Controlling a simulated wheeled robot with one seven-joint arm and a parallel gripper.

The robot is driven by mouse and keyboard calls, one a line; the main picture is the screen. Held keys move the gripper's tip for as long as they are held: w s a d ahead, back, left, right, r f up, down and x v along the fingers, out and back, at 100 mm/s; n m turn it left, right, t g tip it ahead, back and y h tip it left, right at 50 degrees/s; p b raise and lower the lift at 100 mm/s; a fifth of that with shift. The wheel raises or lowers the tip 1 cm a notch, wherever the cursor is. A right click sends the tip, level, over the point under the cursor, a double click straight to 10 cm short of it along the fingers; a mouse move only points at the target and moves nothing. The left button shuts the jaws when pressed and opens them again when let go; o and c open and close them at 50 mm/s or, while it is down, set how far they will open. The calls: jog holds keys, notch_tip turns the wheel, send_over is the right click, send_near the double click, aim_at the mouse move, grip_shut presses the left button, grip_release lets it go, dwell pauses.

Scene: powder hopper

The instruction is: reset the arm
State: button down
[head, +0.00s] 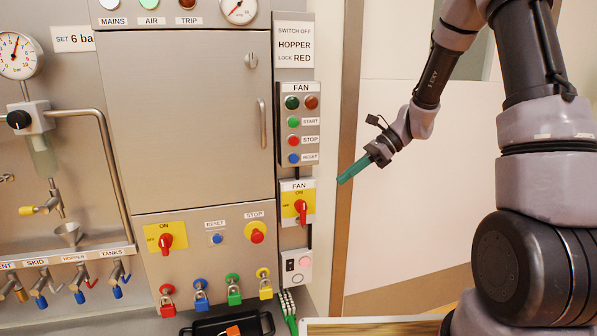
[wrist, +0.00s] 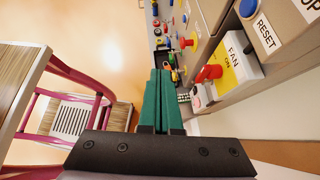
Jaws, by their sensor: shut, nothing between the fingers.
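My gripper (head: 341,181) is in the head view, at the end of my arm, to the right of the fan switch. Its green fingers are together with nothing between them, and they point left and down. In the wrist view the shut green fingers (wrist: 161,75) show in the middle. They are apart from the panel. The fan switch (head: 300,207) has a red handle on a yellow plate marked FAN. The fan button box (head: 300,125) is above it, with green, red and blue buttons.
The steel cabinet (head: 184,110) fills the left and middle. Several coloured padlocks (head: 200,298) hang below it. Valves (head: 48,205) and a gauge (head: 16,52) are at far left. The wrist view shows a pink-railed stand (wrist: 75,78) at left. The pale wall (head: 400,220) behind my gripper is clear.

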jog(key=s+d+r+n+t+h, duration=0.4)
jog(key=s+d+r+n, duration=0.2)
jog(key=s+r, duration=0.3)
jog(key=s+d+r+n+t+h, duration=0.4)
jog(key=s+d+r+n, duration=0.2)
jog(key=s+r, duration=0.3)
jog(key=shift+s+r+n+t, duration=0.35)
jog(key=shift+r+n, duration=0.25)
jog(key=shift+r, duration=0.25)
jog(key=shift+d, duration=0.1)
